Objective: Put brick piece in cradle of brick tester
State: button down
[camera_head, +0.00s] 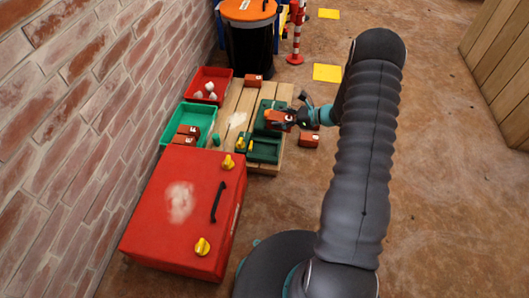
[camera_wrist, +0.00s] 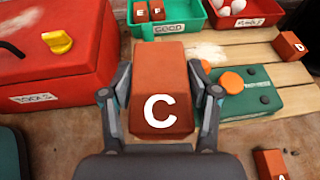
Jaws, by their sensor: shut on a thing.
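My gripper (camera_wrist: 160,92) is shut on an orange-red brick piece (camera_wrist: 158,108) marked C, with one finger on each side. In the head view my gripper (camera_head: 289,117) holds the brick above or beside the green brick tester (camera_head: 268,106) on the wooden pallet. In the wrist view the tester (camera_wrist: 262,104) has orange round parts on top and lies just right of the brick. The held brick and fingers hide part of it. I cannot make out the cradle clearly, nor whether the brick touches it.
Brick D (camera_wrist: 290,45) sits on the pallet; brick A (camera_wrist: 270,163) is on the floor. Bricks E and F (camera_wrist: 149,11) are in the green GOOD tray (camera_wrist: 172,27). A red tray (camera_head: 211,75) holds white lumps. A red toolbox (camera_head: 185,210) stands nearby.

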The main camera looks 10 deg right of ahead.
jog(key=w+d+f+n+g+b, duration=0.1)
jog(key=w+d+f+b, duration=0.15)
jog(key=d+f, duration=0.4)
send_over(263, 150)
jog(key=shift+g+y, duration=0.3)
notch_tip(263, 150, down, 8)
jog(key=shift+r, duration=0.15)
jog(key=shift+f, duration=1.95)
jog(key=shift+f+b, duration=0.15)
jog(key=shift+b, duration=0.2)
jog(key=shift+c, duration=0.8)
grip_release()
jog(key=shift+s, duration=0.1)
